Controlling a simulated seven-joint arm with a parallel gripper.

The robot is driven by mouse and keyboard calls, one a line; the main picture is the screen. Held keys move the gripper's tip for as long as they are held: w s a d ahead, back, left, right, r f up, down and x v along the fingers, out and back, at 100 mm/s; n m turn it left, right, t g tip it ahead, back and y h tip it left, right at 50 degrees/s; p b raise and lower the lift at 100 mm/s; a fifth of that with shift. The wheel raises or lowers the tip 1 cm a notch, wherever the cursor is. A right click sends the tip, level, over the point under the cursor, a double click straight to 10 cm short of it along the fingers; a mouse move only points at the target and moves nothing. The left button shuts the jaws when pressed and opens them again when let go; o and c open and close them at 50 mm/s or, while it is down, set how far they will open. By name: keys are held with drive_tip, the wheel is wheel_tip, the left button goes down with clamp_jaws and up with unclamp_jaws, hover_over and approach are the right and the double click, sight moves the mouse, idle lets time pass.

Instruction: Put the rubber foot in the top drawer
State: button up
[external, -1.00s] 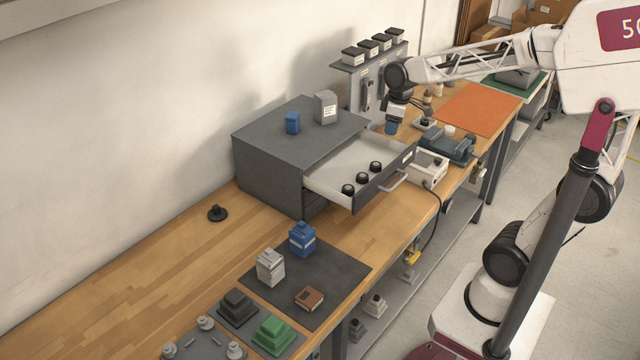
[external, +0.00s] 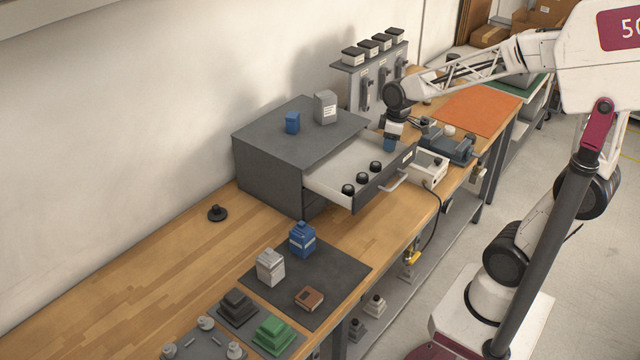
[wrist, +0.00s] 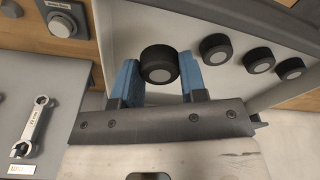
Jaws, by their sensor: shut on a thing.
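The grey cabinet's top drawer (external: 340,160) is pulled open, and its pale floor shows. Three black rubber feet stand in it in a row: one near the front (external: 348,190), one in the middle (external: 362,177) and one farther back (external: 376,166). My gripper (external: 389,146) is low at the drawer's far right end. In the wrist view its blue fingers (wrist: 157,72) are shut on another black rubber foot (wrist: 158,64) with a grey round face. That foot shows against the drawer's pale floor; whether it touches the floor I cannot tell. In the external view it is hidden.
A blue block (external: 292,123) and a grey container (external: 325,107) stand on the cabinet (external: 268,142). A white box (external: 430,165) and a vise (external: 447,143) are right of the drawer. A black round part (external: 217,213) lies on the bench, left of the cabinet.

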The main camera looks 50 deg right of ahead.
sight(388, 159)
drive_tip(key=shift+f, duration=0.15)
drive_tip(key=shift+f, duration=1.75)
drive_tip(key=shift+f, duration=0.1)
drive_tip(key=o, duration=0.9)
drive_tip(key=r, duration=0.4)
drive_tip(key=s+r, duration=0.1)
drive_tip(key=r, duration=0.7)
drive_tip(key=shift+s+d, duration=0.2)
drive_tip(key=shift+d, duration=0.1)
